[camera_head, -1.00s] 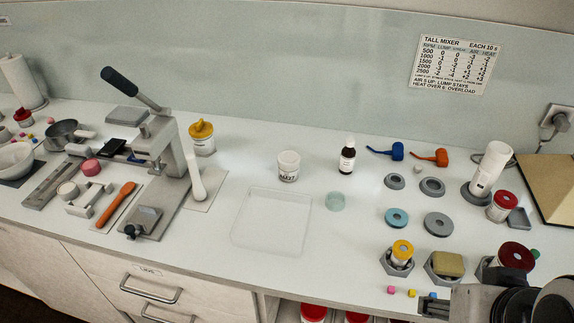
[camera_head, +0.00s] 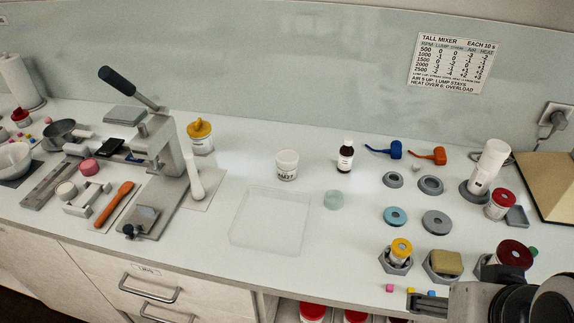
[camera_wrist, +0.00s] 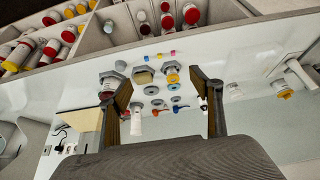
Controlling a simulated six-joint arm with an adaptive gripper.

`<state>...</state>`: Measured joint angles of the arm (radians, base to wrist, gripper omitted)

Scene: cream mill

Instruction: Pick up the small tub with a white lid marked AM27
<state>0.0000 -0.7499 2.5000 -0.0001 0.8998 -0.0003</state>
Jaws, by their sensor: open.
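The small tub with a white lid (camera_head: 287,165) stands upright on the bench behind a clear square tray, with dark AM27 lettering on its side. It also shows, small and upside down, in the wrist view (camera_wrist: 235,92), beyond the right finger. My gripper (camera_wrist: 160,82) is open and empty in the wrist view, its two fingers spread wide and well apart from the tub. In the head view my arm is at the lower right corner, far from the tub.
The clear tray (camera_head: 270,220) lies in front of the tub. Holders and rings crowd the right.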

